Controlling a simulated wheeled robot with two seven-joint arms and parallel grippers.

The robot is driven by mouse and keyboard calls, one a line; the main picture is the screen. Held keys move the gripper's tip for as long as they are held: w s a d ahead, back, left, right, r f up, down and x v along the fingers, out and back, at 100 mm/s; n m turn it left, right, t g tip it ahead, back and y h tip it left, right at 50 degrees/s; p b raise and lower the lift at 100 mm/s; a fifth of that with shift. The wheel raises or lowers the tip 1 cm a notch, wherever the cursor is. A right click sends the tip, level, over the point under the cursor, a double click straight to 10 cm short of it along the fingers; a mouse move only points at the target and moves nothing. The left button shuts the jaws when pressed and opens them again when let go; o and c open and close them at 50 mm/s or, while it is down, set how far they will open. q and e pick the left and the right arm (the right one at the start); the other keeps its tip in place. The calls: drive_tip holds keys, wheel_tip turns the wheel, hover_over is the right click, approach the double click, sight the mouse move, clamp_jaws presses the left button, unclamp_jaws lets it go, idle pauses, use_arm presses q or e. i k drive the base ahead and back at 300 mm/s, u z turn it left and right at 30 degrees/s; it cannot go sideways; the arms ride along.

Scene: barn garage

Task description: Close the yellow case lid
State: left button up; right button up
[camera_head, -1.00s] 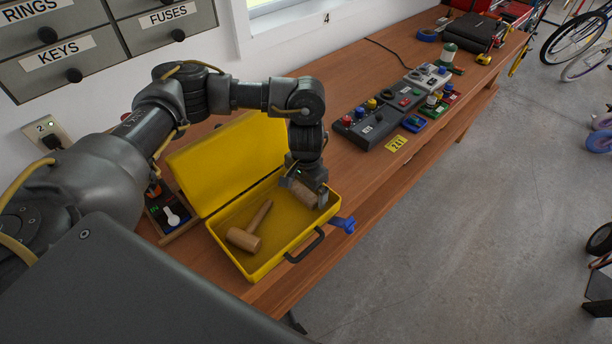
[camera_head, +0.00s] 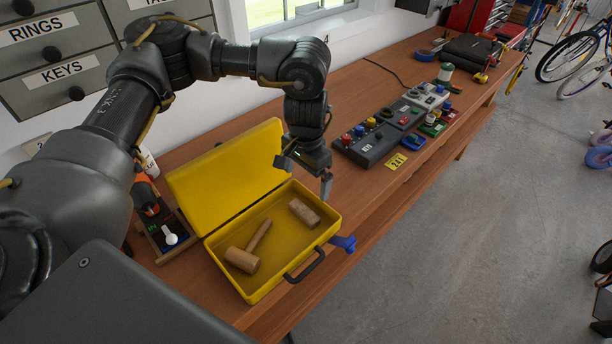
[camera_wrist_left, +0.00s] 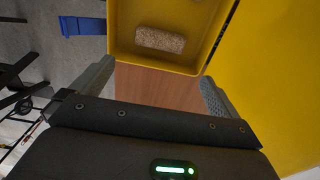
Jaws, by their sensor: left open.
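The yellow case (camera_head: 262,282) stands open on the workbench. Its yellow lid (camera_head: 228,176) is raised and leans back on the wall side; the lid also fills the right of the left wrist view (camera_wrist_left: 270,70). My left gripper (camera_head: 306,172) is open and empty, above the case's far right end, beside the lid's right edge. My right gripper is not in view.
A dark handle (camera_head: 305,267) is on the case front, near a blue clamp (camera_head: 344,243). Control boxes (camera_head: 378,138) with coloured buttons stand to the right. A small tray (camera_head: 168,236) with an orange-handled tool sits left of the case. Bare bench lies beyond the case.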

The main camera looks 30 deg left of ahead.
sight(212, 189)
drive_tip(key=u, duration=0.05)
drive_tip(key=k, duration=1.5)
drive_tip(key=z, duration=0.05)
